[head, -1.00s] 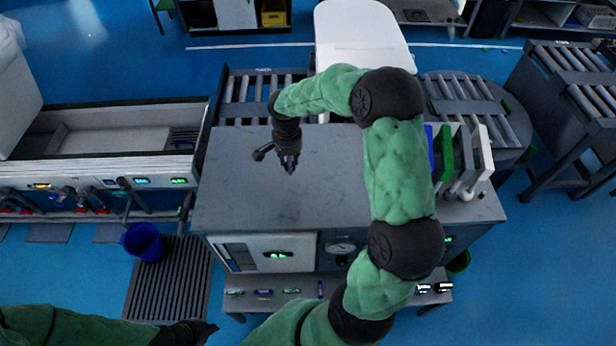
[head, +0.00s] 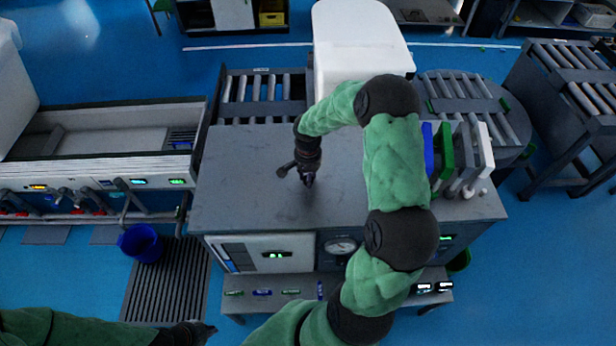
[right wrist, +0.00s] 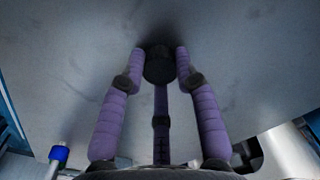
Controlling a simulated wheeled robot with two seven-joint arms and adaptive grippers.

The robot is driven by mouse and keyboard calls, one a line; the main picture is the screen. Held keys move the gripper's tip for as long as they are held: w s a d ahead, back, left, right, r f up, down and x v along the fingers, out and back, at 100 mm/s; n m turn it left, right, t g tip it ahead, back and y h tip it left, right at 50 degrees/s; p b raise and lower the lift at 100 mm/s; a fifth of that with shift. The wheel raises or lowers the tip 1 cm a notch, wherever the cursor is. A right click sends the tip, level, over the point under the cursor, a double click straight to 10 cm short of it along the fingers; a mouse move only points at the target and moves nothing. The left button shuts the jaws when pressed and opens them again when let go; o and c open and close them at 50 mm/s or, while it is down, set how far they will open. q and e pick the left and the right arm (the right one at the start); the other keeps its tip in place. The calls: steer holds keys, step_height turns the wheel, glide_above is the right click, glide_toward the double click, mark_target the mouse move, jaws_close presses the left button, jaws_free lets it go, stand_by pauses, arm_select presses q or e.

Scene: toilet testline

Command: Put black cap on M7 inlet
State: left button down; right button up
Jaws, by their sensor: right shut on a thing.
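My right gripper (head: 308,180) is over the grey tabletop of the test bench, pointing down. In the right wrist view its purple fingers (right wrist: 160,72) are closed around a dark round piece, the black cap (right wrist: 159,64). The cap is close to the grey surface; I cannot tell whether it touches. In the head view the cap is too small and dark to make out. My left gripper (head: 205,332) is at the bottom edge, low and away from the bench; its fingers are unclear. I cannot pick out the M7 inlet in either view.
The grey bench top (head: 240,180) is mostly clear. Blue, green and white upright panels (head: 445,150) stand at its right end. A white toilet-like body (head: 360,45) stands behind. A blue bucket (head: 141,242) is on the floor at left. A blue-topped fitting (right wrist: 58,153) shows in the wrist view.

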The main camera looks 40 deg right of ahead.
steer(key=shift+f, duration=0.15)
steer(key=o, duration=0.7)
steer(key=shift+o, duration=0.2)
steer(key=shift+r, duration=0.2)
